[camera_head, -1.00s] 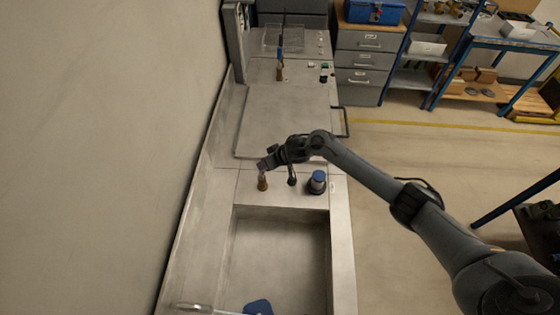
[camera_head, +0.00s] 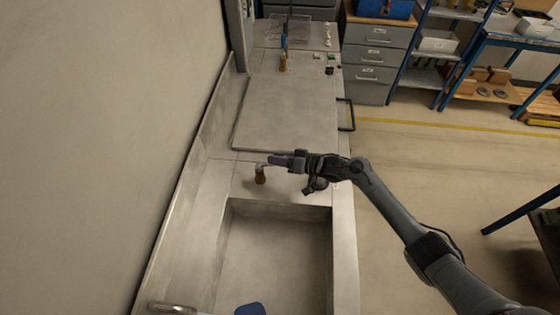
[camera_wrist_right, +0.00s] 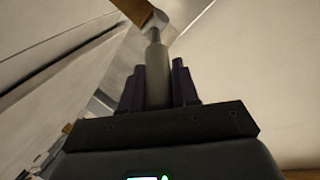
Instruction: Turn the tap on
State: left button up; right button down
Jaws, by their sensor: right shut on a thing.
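The tap (camera_head: 260,176) has a brass-coloured body and stands on the metal bench top just behind the sink, left of my right gripper (camera_head: 280,160). Its grey lever (camera_wrist_right: 156,58) shows between the dark fingers in the right wrist view, with the brass body (camera_wrist_right: 133,28) beyond it. My right gripper (camera_wrist_right: 157,88) is shut on the lever, and its fingers point left in the head view. I cannot see any water flow. My left gripper is not in view.
The empty-looking sink (camera_head: 226,260) lies in front, with a blue item (camera_head: 250,309) at its near end and a chrome spout (camera_head: 172,307) at lower left. A second brass fitting with a blue handle (camera_head: 283,62) stands farther back. A wall runs along the left.

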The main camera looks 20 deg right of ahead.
jog(key=shift+d+f, duration=0.1)
jog(key=shift+f, duration=0.05)
dwell(0.3)
jog(key=c, duration=0.9)
grip_release()
jog(key=v, duration=1)
jog(key=shift+s+d, duration=0.3)
